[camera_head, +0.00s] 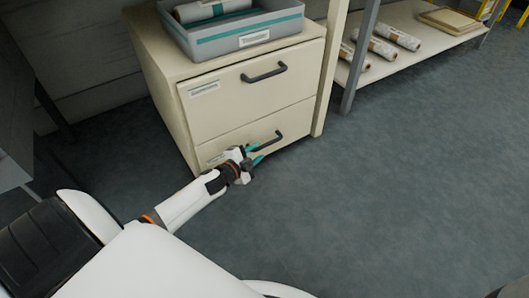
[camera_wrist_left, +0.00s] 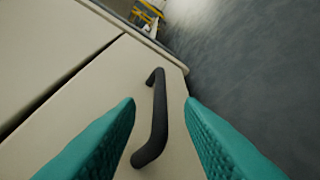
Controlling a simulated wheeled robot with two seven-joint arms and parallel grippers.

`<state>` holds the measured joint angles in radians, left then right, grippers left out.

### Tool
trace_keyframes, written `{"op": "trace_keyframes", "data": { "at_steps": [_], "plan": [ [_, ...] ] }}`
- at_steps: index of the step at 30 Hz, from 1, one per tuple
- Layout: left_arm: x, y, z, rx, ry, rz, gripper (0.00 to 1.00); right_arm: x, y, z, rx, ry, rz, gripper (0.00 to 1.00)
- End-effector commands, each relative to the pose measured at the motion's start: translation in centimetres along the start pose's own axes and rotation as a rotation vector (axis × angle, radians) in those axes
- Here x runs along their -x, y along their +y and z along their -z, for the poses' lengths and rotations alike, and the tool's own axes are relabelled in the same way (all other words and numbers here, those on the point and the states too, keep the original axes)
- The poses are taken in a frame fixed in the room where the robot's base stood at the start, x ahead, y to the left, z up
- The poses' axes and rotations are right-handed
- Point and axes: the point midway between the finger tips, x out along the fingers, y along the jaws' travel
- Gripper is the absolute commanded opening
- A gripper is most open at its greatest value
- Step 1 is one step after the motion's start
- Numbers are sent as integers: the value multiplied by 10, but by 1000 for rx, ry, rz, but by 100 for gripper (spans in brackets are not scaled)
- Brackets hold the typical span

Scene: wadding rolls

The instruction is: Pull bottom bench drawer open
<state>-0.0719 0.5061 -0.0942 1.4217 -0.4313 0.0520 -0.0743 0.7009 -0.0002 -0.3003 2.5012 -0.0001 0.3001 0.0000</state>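The bottom bench drawer (camera_head: 215,149) is the lower of two drawers in a cream cabinet and looks closed. Its dark bar handle (camera_head: 268,143) runs along the upper right of its front. My left gripper (camera_head: 257,154) is low in front of this drawer, at the left end of the handle. In the left wrist view the two teal fingers (camera_wrist_left: 160,125) are open, one on each side of the handle (camera_wrist_left: 158,118), with gaps showing between them and it. Part of the drawer front (camera_wrist_left: 85,110) is hidden behind the fingers. My right gripper is not seen.
The upper drawer (camera_head: 225,90) is closed and has its own dark handle (camera_head: 264,73). A grey tray (camera_head: 240,42) with rolls sits on the cabinet. A low shelf (camera_head: 440,38) with several rolls stands to the right. The grey floor (camera_head: 350,200) before the cabinet is clear.

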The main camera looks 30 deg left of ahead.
Motion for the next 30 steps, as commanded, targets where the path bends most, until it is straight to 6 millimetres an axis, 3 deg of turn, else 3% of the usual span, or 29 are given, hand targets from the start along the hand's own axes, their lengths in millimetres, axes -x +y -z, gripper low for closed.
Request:
{"op": "trace_keyframes", "data": {
  "at_steps": [3, 9, 20, 26, 30],
  "plan": [
    [-24, -2, 3, -1, 0, -2, 34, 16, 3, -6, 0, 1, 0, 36],
    [-44, -1, 2, 0, 0, -1, 34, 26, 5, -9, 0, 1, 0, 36],
    [-49, 0, 0, 1, 2, 1, 34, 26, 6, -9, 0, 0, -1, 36],
    [-48, 0, 0, 1, 1, 1, 3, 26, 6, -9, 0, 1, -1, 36],
    [-48, 0, 0, 1, 1, 1, 0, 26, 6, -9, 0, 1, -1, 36]
  ]
}}
